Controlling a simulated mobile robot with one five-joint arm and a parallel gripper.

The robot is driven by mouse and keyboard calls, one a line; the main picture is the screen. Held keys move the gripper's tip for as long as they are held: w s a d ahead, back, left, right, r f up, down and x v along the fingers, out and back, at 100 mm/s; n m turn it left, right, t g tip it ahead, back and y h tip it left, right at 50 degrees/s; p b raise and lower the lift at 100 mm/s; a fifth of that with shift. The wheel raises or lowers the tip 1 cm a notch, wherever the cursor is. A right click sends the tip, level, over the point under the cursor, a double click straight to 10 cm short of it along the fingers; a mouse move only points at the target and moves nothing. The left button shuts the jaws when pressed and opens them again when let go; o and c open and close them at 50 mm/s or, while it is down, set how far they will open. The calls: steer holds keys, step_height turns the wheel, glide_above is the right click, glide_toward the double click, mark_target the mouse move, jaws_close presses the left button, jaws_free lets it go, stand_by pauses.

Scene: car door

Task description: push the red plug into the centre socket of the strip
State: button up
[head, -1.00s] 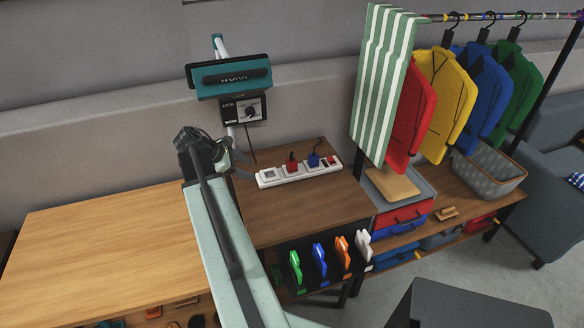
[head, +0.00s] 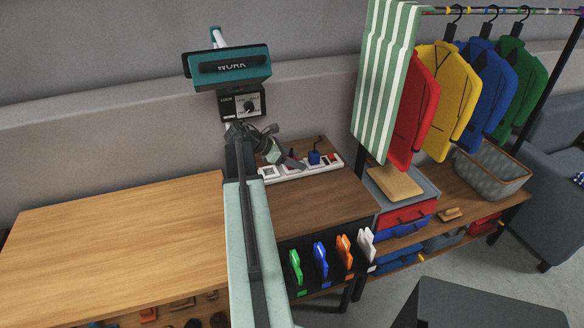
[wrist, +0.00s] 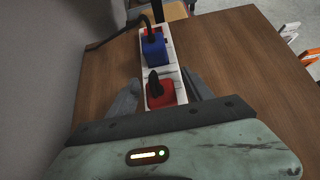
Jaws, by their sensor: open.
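The white strip (head: 292,175) lies on the dark brown bench top. The red plug (wrist: 161,94) stands on the strip in the wrist view; I cannot tell how deep it sits. In the head view my gripper hides it. My gripper (wrist: 160,88) is open, with one grey finger on each side of the red plug; whether they touch it is unclear. In the head view my gripper (head: 275,152) is over the left part of the strip. The blue plug (head: 314,158) stands on the strip to the right, beyond the red plug in the wrist view (wrist: 153,48).
A red switch (head: 334,158) is at the strip's right end. A teal device marked WORK (head: 228,67) stands on a pole behind my arm. A light wood top (head: 120,240) lies clear at left.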

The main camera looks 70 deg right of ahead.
steer(key=shift+s+d+f, duration=0.35)
steer(key=shift+s+f, duration=0.05)
steer(key=shift+f, duration=0.1)
steer(key=shift+r, duration=0.1)
jaws_close()
steer(key=shift+r, duration=0.1)
